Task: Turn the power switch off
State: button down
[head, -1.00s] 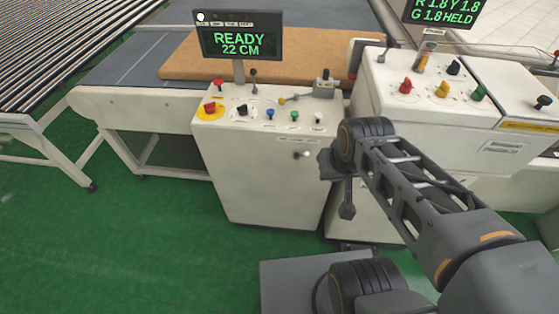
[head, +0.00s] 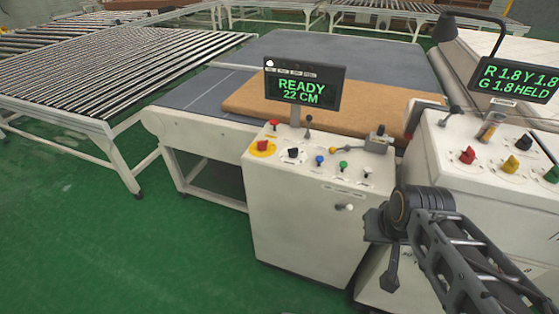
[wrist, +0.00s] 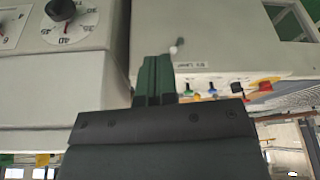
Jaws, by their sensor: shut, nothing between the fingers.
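The switch console (head: 290,225) is a white cabinet left of my arm. Its top carries a red button on a yellow base (head: 262,146), a black knob (head: 293,153) and blue, green and white buttons. A small white-tipped lever (head: 347,207) sticks out of its front; it also shows in the wrist view (wrist: 176,47). I cannot read which control is the power switch. My gripper (head: 390,280) hangs low, right of the lever and apart from it. In the wrist view its dark fingers (wrist: 154,78) are shut together and empty.
A display (head: 305,88) reads "READY 22 CM". A tan mattress (head: 375,105) lies on the bed behind. A second white cabinet (head: 440,165) with coloured knobs stands close on the right. A roller table (head: 110,65) is at the left. Green floor in front is clear.

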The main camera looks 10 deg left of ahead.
aim_at(262, 146)
jog(key=u, duration=0.5)
jog(key=k, duration=0.6)
jog(key=u, duration=1.05)
jog(key=i, duration=1.45)
jog(key=z, duration=1.05)
jog(key=i, duration=0.3)
jog(key=z, duration=0.3)
